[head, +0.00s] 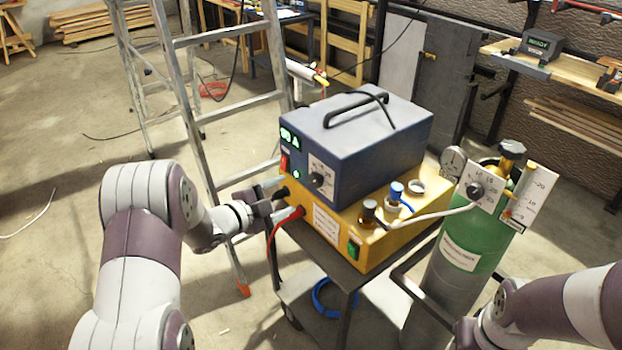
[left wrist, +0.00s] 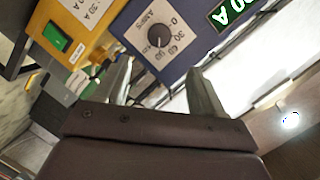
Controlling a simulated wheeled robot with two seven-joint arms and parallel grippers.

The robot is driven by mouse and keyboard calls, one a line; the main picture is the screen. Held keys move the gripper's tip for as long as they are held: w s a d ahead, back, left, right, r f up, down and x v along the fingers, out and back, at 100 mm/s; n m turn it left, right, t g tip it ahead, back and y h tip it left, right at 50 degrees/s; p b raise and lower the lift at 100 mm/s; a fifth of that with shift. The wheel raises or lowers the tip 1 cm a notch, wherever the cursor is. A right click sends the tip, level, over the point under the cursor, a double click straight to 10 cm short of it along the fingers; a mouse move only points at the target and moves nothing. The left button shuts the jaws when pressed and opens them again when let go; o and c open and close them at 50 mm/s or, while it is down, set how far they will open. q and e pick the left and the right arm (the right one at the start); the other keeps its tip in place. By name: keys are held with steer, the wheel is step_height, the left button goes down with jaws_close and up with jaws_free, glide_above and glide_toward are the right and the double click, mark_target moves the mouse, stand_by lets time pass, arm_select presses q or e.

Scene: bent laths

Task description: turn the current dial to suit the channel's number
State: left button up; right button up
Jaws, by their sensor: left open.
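The blue power box (head: 365,140) with a black handle sits on a yellow unit (head: 385,225) on a cart. Its black current dial (head: 318,180) is on a white scale plate on the front. In the left wrist view the dial (left wrist: 158,36) has an AMPS scale; I cannot tell its pointer's setting surely. A green display (head: 290,138) reads in amps, its digits unclear. A printed label (head: 326,222) is on the yellow front, too small to read here. My left gripper (head: 272,197) is open, left of and below the dial. In the wrist view its fingers (left wrist: 160,88) are apart and empty.
A red cable (head: 284,219) and a green switch (head: 353,250) are on the yellow front. A green gas cylinder (head: 460,240) with gauges stands right of the cart, joined by a pale hose. A ladder (head: 185,110) stands behind my left arm. My right arm is at lower right.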

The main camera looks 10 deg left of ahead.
mark_target(313, 181)
arm_select(q)
steer(key=x, duration=1.1)
steer(key=shift+a+f+p, duration=0.15)
steer(key=shift+a+p, duration=0.05)
steer(key=shift+p, duration=0.1)
steer(key=c, duration=1.1)
